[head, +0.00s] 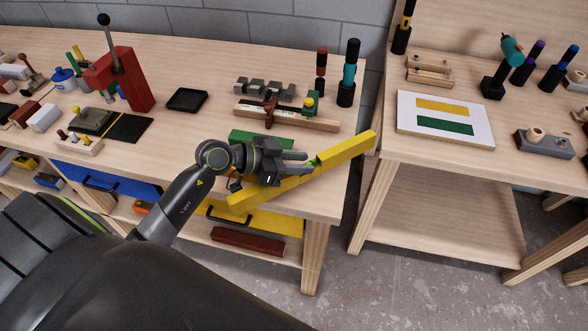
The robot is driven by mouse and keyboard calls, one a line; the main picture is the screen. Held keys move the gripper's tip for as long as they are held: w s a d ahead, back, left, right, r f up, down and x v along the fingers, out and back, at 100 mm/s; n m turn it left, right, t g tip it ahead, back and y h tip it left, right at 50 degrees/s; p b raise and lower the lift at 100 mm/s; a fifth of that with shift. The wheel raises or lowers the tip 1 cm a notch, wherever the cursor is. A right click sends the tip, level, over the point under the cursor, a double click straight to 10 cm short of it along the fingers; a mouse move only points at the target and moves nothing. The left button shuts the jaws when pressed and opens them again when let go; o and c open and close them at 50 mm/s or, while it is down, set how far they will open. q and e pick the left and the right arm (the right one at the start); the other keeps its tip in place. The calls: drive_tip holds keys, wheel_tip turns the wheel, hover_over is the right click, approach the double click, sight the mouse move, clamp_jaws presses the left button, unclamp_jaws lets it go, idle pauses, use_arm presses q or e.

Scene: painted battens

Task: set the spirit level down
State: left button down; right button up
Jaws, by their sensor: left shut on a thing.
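The spirit level is a long yellow bar (347,147) with a small green spot near its middle. My left gripper (308,163) is shut on it near the middle. The level slants from lower left to upper right across the front right corner of the left workbench (200,150). Its right end reaches past that bench's edge toward the gap between benches. The gripper hides part of the level, and I cannot tell whether it touches the bench. My right gripper is not in view.
A green batten (262,139) lies just behind my gripper. A wooden bar with clamps (285,117), a black tray (187,99) and a red press (130,80) stand farther back. The right bench holds a card with yellow and green bars (445,118).

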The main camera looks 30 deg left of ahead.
use_arm(q)
drive_tip(key=shift+w+f, duration=0.1)
drive_tip(key=shift+f, duration=0.35)
drive_tip(key=f, duration=0.2)
drive_tip(key=shift+w+f, duration=0.25)
drive_tip(key=shift+f, duration=0.1)
drive_tip(key=shift+f+b, duration=0.3)
drive_tip(key=shift+f, duration=0.05)
drive_tip(key=shift+s, duration=0.1)
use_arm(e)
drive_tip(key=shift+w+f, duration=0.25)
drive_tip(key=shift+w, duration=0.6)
use_arm(q)
drive_tip(key=c, duration=1.4)
unclamp_jaws()
drive_tip(key=shift+f, duration=0.15)
drive_tip(key=o, duration=0.3)
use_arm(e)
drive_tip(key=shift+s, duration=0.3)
